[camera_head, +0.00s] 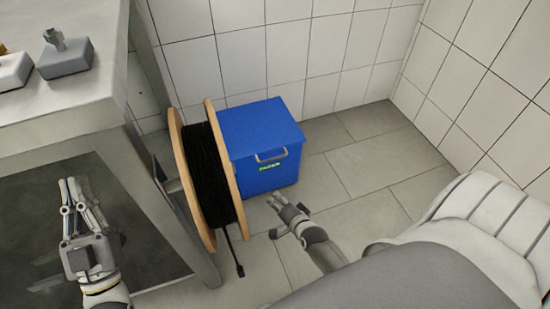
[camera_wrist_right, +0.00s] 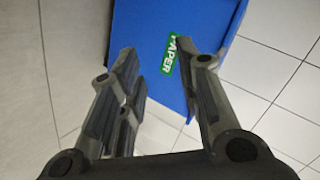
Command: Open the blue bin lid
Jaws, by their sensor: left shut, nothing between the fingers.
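The blue bin (camera_head: 264,140) stands on the floor against the tiled wall, with its lid (camera_head: 262,124) closed. A pale handle (camera_head: 270,156) is on the front edge of the lid, above a green label. My right gripper (camera_head: 280,205) is in front of the bin and lower, apart from the handle. In the right wrist view, its fingers (camera_wrist_right: 158,52) are spread and empty, with the blue bin front (camera_wrist_right: 150,25) and green "PAPER" label (camera_wrist_right: 172,55) beyond them. The handle does not show there. My left gripper (camera_head: 74,188) is shut and empty at the far left, away from the bin.
A wooden cable reel (camera_head: 177,165) with black cable stands close to the bin's left side; a cable end with a plug lies on the floor. A metal table (camera_head: 75,105) with grey parts is at the left. The tiled floor (camera_head: 375,150) right of the bin is clear.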

